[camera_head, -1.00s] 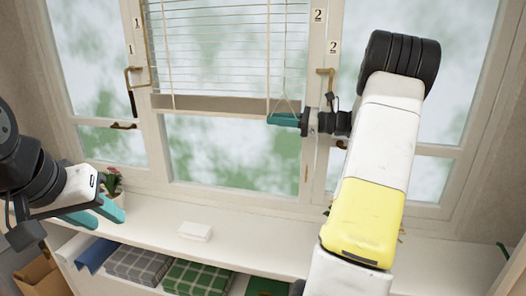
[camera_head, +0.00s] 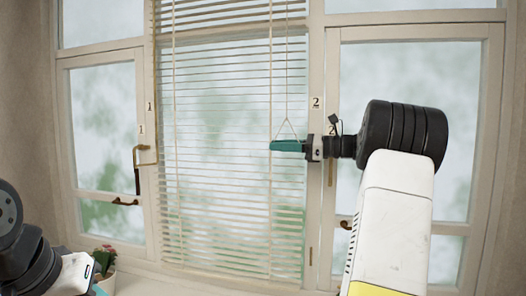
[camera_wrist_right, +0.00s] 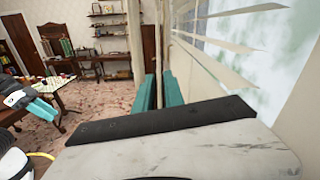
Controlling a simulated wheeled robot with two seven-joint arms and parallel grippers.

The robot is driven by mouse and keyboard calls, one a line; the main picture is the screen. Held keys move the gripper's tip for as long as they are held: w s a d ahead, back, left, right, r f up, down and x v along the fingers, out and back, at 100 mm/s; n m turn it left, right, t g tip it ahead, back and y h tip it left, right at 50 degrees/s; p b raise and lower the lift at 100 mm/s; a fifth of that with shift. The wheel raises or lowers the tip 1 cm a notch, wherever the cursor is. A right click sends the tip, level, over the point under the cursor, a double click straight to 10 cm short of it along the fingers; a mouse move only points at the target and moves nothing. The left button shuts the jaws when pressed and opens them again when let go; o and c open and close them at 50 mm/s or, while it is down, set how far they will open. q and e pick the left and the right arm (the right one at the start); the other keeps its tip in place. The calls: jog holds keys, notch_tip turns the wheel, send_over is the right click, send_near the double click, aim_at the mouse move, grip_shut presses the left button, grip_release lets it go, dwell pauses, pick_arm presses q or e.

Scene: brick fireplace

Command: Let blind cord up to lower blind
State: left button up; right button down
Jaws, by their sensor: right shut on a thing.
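The white slatted blind (camera_head: 215,150) hangs down over nearly the whole middle window pane. It also shows in the right wrist view (camera_wrist_right: 225,75). Its thin pull cord (camera_head: 287,75) runs down on the right side of the blind and splits into a small triangle at the end. My right gripper (camera_head: 286,146), with teal fingers, is shut on the cord's lower end in front of the blind. The cord end between the fingers is hidden. My left gripper (camera_wrist_right: 40,100) is empty, its teal fingers apart, at the left of the wrist view; the head view barely shows it.
Side windows with handles (camera_head: 138,165) flank the blind. A potted plant (camera_head: 104,260) stands on the sill at lower left. The wrist view shows a table with items (camera_wrist_right: 62,90) and a shelf (camera_wrist_right: 108,30) across the room.

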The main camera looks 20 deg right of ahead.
jog(key=c, duration=1.4)
grip_release()
jog(key=shift+c, duration=0.2)
jog(key=v, duration=0.8)
jog(key=shift+w, duration=0.1)
